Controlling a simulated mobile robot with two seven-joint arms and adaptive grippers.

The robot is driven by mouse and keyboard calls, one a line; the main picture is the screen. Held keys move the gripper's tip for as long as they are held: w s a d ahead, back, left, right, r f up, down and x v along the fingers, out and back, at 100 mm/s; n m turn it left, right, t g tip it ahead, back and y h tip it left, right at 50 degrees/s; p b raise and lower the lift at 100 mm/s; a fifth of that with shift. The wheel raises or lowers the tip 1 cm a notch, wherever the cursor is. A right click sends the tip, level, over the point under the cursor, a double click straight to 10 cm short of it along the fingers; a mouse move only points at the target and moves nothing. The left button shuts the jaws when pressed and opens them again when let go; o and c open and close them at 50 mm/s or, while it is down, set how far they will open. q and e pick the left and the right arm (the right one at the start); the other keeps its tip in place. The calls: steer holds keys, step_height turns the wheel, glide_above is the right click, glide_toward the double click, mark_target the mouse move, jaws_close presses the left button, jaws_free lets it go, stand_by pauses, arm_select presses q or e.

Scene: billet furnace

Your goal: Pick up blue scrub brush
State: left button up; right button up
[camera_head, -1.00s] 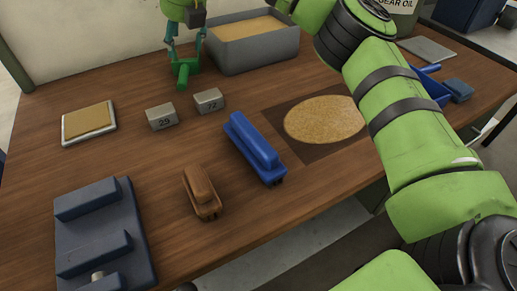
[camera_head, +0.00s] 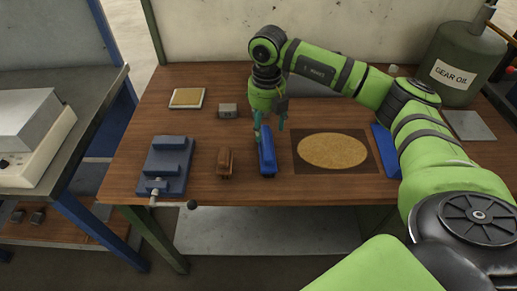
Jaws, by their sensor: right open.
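The blue scrub brush (camera_head: 267,163) lies on the wooden bench, long side pointing away from me, between a brown brush (camera_head: 224,163) and a dark mat. My right gripper (camera_head: 269,127) points down with its two teal fingers apart, at the brush's far end. It is open and empty. I cannot tell whether the fingers are beside the brush or just above it. The gripper partly covers the far end of the brush. My left gripper is not in view.
A blue-grey vise (camera_head: 165,165) stands left. A mat (camera_head: 300,166) with a tan granular patch (camera_head: 332,151) lies right of the brush. A blue dustpan (camera_head: 384,150) is partly behind my arm. A gear oil can (camera_head: 450,72) stands back right. A numbered block (camera_head: 228,110) is behind.

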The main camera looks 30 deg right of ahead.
mark_target(265, 141)
steer(key=shift+s+f, duration=0.2)
steer(key=shift+f, duration=0.05)
steer(key=f+p, duration=0.1)
steer(key=f, duration=0.1)
steer(key=f+p, duration=0.2)
steer(key=f, duration=0.1)
steer(key=shift+w+f, duration=0.35)
steer(key=shift+w, duration=0.05)
steer(key=shift+s+f+p, duration=0.1)
steer(key=shift+f+p, duration=0.2)
steer(key=shift+f, duration=0.35)
jaws_close()
